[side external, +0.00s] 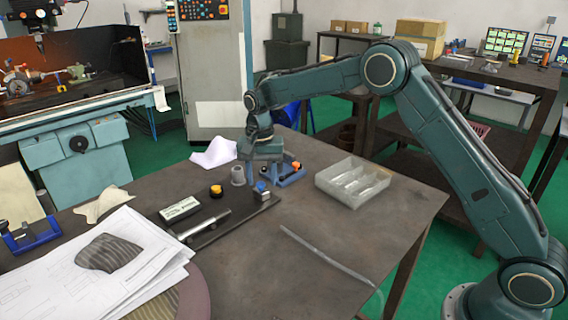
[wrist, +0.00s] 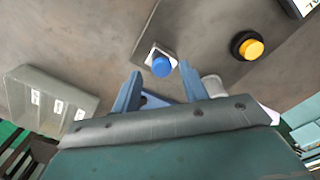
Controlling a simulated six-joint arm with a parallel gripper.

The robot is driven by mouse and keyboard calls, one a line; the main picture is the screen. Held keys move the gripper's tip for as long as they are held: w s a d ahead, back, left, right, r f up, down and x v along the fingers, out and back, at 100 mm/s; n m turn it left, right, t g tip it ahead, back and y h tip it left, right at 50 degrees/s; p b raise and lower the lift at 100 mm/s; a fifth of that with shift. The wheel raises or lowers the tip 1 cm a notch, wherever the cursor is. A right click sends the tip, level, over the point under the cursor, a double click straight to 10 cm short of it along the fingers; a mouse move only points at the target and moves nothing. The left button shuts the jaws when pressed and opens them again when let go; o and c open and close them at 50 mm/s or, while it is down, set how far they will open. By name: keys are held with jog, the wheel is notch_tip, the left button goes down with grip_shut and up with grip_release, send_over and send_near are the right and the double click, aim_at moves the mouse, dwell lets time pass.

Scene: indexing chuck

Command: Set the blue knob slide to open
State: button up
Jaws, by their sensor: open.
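The blue knob (side external: 261,187) sits on a small silver block at the far right corner of a dark plate (side external: 215,222) on the table. In the wrist view the blue knob (wrist: 161,66) lies in line with the gap between my fingertips, apart from them as far as I can tell. My gripper (side external: 264,160) is open and empty, behind the knob in the side view; its two blue fingers also show in the wrist view (wrist: 159,70). Its fingertips are hard to make out in the side view. No open or shut marking is readable.
A yellow button (side external: 216,190), a labelled box (side external: 180,209) and a metal bar (side external: 204,225) are on the plate. A grey divided tray (side external: 354,184) is at right. The front right tabletop is mostly clear.

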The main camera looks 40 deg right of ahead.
notch_tip(320, 180, up, 14)
jog(key=shift+f, duration=0.2)
dwell(0.4)
jog(key=shift+s+r, duration=0.1)
jog(key=shift+r, duration=0.05)
jog(key=s+d+r+n+t, duration=0.1)
jog(key=s+r+n, duration=0.1)
jog(key=s+r, duration=0.5)
jog(key=s+d+r+n+t, duration=0.1)
jog(key=s+r+n+t, duration=0.15)
jog(key=s, duration=0.95)
jog(key=s+f+n+t, duration=0.1)
jog(key=s+f+n, duration=0.1)
jog(key=s, duration=0.8)
jog(key=s+d+f+n+t, duration=0.1)
jog(key=s+f, duration=0.4)
jog(key=s, duration=0.5)
jog(key=shift+n, duration=0.75)
